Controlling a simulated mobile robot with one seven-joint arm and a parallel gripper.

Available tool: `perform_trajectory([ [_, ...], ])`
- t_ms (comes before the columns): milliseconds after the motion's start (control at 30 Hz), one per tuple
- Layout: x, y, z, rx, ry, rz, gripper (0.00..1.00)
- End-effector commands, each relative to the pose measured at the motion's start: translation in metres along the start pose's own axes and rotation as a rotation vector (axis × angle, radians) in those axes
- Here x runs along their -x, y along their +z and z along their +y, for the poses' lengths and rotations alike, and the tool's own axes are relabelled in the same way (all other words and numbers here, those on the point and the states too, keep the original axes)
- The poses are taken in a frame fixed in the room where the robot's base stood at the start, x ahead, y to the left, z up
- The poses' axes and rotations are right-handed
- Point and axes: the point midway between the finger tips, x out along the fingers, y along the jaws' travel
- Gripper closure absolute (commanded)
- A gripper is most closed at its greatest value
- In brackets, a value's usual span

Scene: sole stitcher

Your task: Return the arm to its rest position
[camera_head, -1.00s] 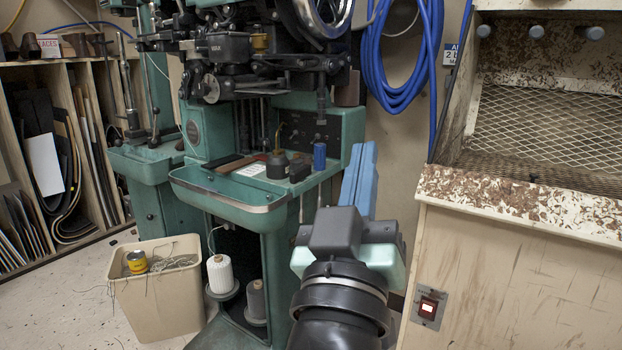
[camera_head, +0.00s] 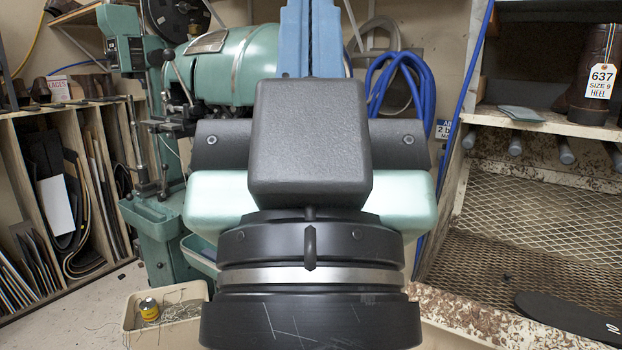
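My gripper (camera_head: 309,40) is raised in front of the camera at the top middle of the head view. Its two blue fingers point up and stand side by side, with only a thin dark line between them. Nothing shows between them, but their tips run to the top edge of the picture. My dark wrist and pale green-and-black arm end fill the middle and hide much of the green stitching machine (camera_head: 236,62) behind.
A wooden rack (camera_head: 33,215) is at the left. At the right is a mesh-floored cabinet (camera_head: 520,245) with a boot (camera_head: 590,70) and a black sole (camera_head: 565,315). Blue hose (camera_head: 425,90) hangs behind.

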Motion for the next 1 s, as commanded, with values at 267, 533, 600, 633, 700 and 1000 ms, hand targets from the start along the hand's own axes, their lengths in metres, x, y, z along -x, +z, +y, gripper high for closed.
perform_trajectory([
  [267, -0.073, -0.069, 0.0, 0.0, -0.001, -0.001, 1.0],
  [533, -0.104, -0.098, 0.0, 0.0, -0.001, -0.001, 1.0],
  [600, -0.106, -0.1, 0.0, 0.0, -0.001, -0.001, 1.0],
  [633, -0.106, -0.101, 0.0, 0.0, -0.001, -0.001, 1.0],
  [700, -0.106, -0.1, 0.0, 0.0, -0.001, -0.001, 1.0],
  [1000, -0.105, -0.099, 0.0, 0.0, -0.001, 0.0, 1.0],
])
